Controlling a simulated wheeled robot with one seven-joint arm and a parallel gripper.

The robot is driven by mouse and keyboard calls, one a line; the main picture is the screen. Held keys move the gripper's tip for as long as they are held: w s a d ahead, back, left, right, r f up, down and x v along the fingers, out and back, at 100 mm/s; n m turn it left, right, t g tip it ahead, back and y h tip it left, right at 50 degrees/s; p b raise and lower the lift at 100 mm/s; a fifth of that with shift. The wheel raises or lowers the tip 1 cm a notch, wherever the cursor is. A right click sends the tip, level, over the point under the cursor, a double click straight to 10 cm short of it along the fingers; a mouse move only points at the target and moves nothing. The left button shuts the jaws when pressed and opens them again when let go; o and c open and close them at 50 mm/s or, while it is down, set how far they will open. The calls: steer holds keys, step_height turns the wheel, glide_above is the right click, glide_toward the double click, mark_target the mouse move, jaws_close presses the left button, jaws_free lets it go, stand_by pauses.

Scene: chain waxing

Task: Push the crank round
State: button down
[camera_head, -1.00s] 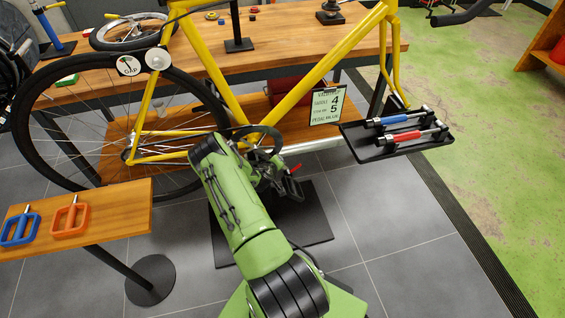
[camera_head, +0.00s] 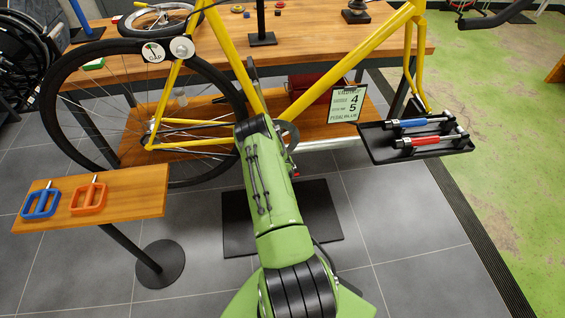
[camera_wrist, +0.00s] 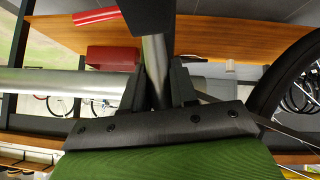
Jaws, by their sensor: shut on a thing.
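The yellow bicycle (camera_head: 330,70) stands in front of the bench. Part of its dark chainring (camera_head: 290,136) shows beside my green arm, which hides most of the crank area. In the wrist view, the two dark fingers of my gripper (camera_wrist: 160,88) are shut on a silver bar (camera_wrist: 154,60), seemingly part of the crank. A black block (camera_wrist: 150,14) is at the bar's upper end in that view. In the head view I cannot clearly make out the gripper behind the arm.
A small table at left holds a blue pedal (camera_head: 41,203) and an orange pedal (camera_head: 89,197). A black tray (camera_head: 380,150) at right bears blue- and red-handled tools. A card (camera_head: 346,102) hangs near the frame. A stand base (camera_head: 237,235) lies on the floor.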

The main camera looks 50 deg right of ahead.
steer(key=shift+w+a+f+m+t+y, duration=0.15)
steer(key=shift+w+a+m+t+y, duration=0.25)
steer(key=shift+w+a+t+y, duration=0.25)
steer(key=shift+a, duration=0.15)
stand_by(0.4)
steer(key=c, duration=1)
jaws_free()
steer(key=shift+o, duration=0.2)
steer(key=p+v, duration=0.5)
steer(key=v, duration=1)
steer(key=shift+a+r, duration=0.2)
steer(key=shift+r, duration=0.1)
steer(key=shift+s, duration=0.1)
